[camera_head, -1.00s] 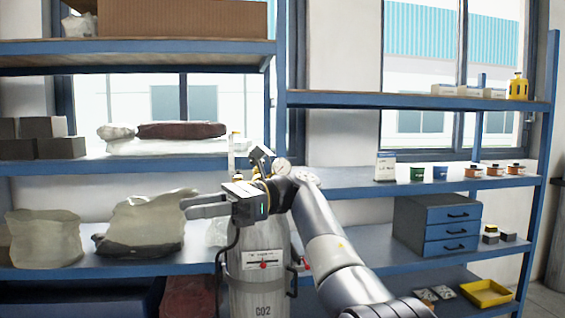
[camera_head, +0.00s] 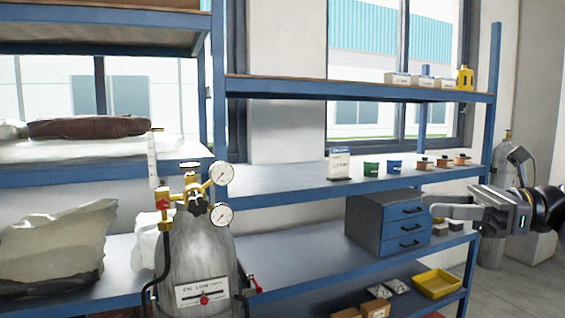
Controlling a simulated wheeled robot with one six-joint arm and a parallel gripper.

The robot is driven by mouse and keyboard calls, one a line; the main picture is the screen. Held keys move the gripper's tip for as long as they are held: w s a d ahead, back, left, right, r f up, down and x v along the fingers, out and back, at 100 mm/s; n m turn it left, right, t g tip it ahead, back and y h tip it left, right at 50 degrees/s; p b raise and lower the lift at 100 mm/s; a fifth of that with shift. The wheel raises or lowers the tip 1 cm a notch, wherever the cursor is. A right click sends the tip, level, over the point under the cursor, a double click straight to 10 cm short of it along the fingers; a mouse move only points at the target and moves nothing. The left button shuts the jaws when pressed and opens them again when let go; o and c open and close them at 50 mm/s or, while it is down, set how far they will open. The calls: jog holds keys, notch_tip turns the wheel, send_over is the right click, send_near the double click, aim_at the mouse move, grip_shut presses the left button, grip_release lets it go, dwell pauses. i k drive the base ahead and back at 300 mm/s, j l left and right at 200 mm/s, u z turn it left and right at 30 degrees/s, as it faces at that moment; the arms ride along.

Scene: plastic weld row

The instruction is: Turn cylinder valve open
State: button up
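A grey gas cylinder (camera_head: 196,262) stands upright at lower left, in front of the shelves, with a label on its front. On its top is a brass valve and regulator (camera_head: 193,190) with a pale round cap (camera_head: 189,165) and a red part (camera_head: 162,204) on its left. Two round gauges (camera_head: 222,173) sit on its right side. A black hose runs down the left. My gripper (camera_head: 436,211) is at the far right, pointing left, well apart from the cylinder. Its fingers overlap in this side view, so their gap is not clear. I see nothing held.
Blue shelves (camera_head: 290,182) stand behind the cylinder, with cups, small boxes, a drawer unit (camera_head: 385,225) and a yellow tray (camera_head: 437,283). Wrapped bags (camera_head: 55,255) lie at left. Another grey cylinder (camera_head: 497,165) stands at the back right, partly behind my arm. Open floor shows at right.

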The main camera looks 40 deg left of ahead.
aim_at(190, 167)
jog(key=j+z, duration=0.15)
jog(key=z, duration=1.7)
jog(key=k+j+z, duration=0.1)
jog(key=z, duration=0.3)
jog(key=j+z, duration=0.1)
jog(key=z, duration=0.3)
jog(key=k+z, duration=0.15)
jog(key=z, duration=0.2)
jog(key=k+z, duration=0.1)
jog(key=z, duration=0.3)
jog(key=k+j+u, duration=0.1)
jog(key=k, duration=0.35)
jog(key=u, duration=0.5)
jog(key=j+u, duration=0.1)
jog(key=u, duration=0.4)
jog(key=k+j+u, duration=0.1)
jog(key=u, duration=0.45)
jog(key=j+u, duration=0.1)
jog(key=u, duration=0.9)
jog(key=j+u, duration=0.1)
jog(key=u, duration=0.9)
jog(key=i+j+u, duration=0.1)
jog(key=u, duration=0.4)
